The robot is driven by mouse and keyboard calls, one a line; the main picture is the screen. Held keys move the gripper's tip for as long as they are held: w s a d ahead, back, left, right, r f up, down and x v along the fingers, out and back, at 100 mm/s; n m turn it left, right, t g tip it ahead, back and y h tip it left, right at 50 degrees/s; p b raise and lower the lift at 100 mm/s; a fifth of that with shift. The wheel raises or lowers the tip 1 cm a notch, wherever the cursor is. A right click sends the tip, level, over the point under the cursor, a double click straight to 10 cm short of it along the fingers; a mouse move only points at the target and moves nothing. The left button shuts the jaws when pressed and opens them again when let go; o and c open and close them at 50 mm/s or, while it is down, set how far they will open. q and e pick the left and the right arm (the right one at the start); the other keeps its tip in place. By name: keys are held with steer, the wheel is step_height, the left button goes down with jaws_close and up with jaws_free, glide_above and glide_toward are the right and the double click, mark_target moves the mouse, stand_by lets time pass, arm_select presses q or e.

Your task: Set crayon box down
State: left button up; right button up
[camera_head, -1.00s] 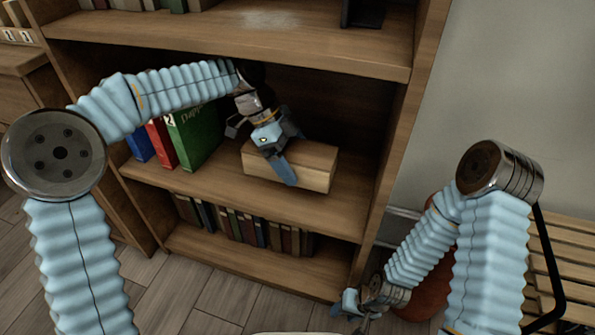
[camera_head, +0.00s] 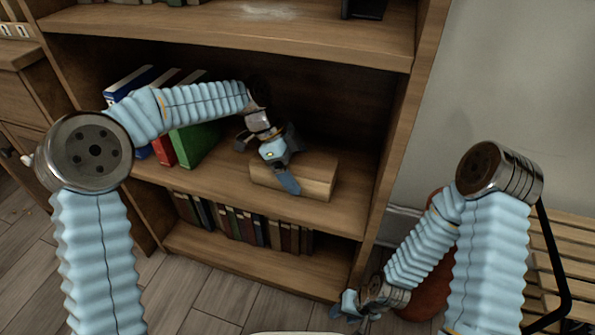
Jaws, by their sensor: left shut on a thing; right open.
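The crayon box (camera_head: 318,180) is a plain, light-brown wooden-looking block in the middle shelf bay of the bookcase. My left gripper (camera_head: 284,171) is shut on it from above. One blue finger lies against the near side; the other finger is hidden behind the box. The box is level and at or very close to the middle shelf board (camera_head: 225,192); I cannot tell whether its whole underside touches. My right gripper (camera_head: 356,312) is low at the bottom of the view, open and empty, away from the box.
Blue, red and green books (camera_head: 197,143) lean left of the box, partly behind my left arm. The upper shelf (camera_head: 230,33) is above. The bookcase's right side panel (camera_head: 398,130) bounds the bay. Bare shelf lies on both sides of the box. A slatted bench (camera_head: 570,245) stands at right.

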mark_target(291, 160)
arm_select(q)
steer(key=o, duration=1)
steer(key=shift+c, duration=0.2)
steer(key=shift+r, duration=0.1)
steer(key=p+v, duration=0.1)
steer(key=v, duration=0.6)
steer(key=shift+a+r+p, duration=0.1)
steer(key=shift+r+p, duration=0.1)
steer(key=shift+p, duration=0.15)
